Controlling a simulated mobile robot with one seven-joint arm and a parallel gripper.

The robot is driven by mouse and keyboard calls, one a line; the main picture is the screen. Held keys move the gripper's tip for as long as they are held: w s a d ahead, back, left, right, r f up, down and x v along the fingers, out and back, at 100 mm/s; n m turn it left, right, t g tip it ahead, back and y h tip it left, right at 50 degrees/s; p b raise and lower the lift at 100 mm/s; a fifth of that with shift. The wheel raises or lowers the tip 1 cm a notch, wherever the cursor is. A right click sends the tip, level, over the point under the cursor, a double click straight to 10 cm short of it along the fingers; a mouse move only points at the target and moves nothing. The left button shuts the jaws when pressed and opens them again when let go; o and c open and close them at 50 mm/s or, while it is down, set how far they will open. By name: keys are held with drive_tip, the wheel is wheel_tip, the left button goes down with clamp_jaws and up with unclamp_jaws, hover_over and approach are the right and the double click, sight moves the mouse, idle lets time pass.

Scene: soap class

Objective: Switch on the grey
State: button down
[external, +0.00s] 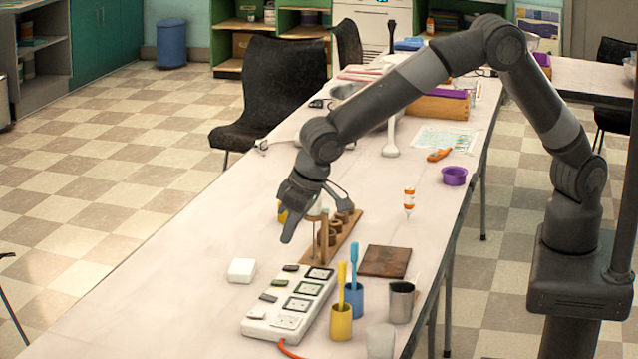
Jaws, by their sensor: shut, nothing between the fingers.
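A white power strip (290,303) lies on the table in front, with several sockets in a row, each with a rocker switch on its left. The socket frames differ in colour: the far one (320,273) looks dark, the one after it (308,288) greenish. The switches, such as the far one (290,268), look greyish; their on or off state is too small to tell. I cannot tell which one is the grey. My gripper (288,238) is shut and empty, pointing down above the table, beyond the strip's far end and apart from it.
A wooden stand with rings (335,240) is just right of my gripper. Yellow (341,322) and blue (353,300) cups with tools, a metal cup (401,302) and a brown board (385,261) stand right of the strip. A white block (242,270) lies left.

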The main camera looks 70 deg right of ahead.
sight(262, 295)
drive_tip(key=shift+w, duration=0.1)
drive_tip(key=shift+w+r, duration=0.15)
drive_tip(key=shift+w, duration=0.55)
drive_tip(key=x, duration=1.4)
drive_tip(key=shift+s, duration=0.4)
drive_tip(key=shift+f, duration=0.35)
